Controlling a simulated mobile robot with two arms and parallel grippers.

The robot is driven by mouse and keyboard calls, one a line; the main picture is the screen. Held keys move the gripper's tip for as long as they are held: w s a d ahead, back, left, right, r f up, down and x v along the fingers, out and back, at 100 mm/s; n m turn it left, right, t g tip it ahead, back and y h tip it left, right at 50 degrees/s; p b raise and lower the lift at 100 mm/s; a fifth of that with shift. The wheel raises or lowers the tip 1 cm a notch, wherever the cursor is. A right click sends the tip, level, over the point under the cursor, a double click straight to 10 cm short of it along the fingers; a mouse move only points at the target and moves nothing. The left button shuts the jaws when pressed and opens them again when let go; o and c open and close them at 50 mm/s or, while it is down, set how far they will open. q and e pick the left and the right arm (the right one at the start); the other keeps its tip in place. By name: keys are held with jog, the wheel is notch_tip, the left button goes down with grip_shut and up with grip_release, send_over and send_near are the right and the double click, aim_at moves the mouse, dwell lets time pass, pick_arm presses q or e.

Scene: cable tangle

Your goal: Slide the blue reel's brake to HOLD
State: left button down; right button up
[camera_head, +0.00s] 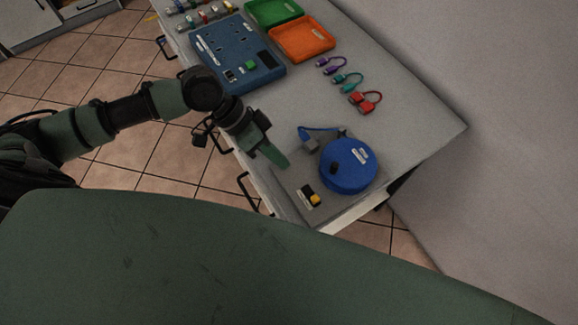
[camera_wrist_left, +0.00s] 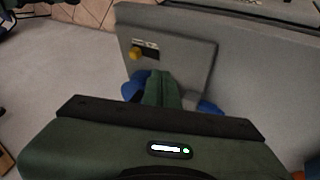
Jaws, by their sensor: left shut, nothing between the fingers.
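The blue reel (camera_head: 347,164) sits on a grey base plate (camera_head: 287,183) at the near end of the counter. A short blue cable with a grey plug lies beside its upper left edge. The brake (camera_head: 315,199), a yellow slider in a dark slot with a small white label, is on the plate's near corner. In the left wrist view the yellow slider (camera_wrist_left: 136,54) shows beyond the fingers. The reel is mostly hidden there behind my gripper. My left gripper (camera_head: 280,162) is shut and empty, left of the reel and apart from the slider. My right gripper is not in view.
A blue panel box (camera_head: 222,45), a green tray (camera_head: 272,12) and an orange tray (camera_head: 303,40) stand farther along the counter. Purple, teal and red short cables (camera_head: 366,102) lie beside them. A wall borders the right. Counter space between the cables and the reel is clear.

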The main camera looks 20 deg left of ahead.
pick_arm(q)
jog(key=v, duration=0.2)
jog(key=shift+w+a+r, duration=0.1)
jog(key=shift+a+r, duration=0.15)
jog(key=shift+a, duration=0.1)
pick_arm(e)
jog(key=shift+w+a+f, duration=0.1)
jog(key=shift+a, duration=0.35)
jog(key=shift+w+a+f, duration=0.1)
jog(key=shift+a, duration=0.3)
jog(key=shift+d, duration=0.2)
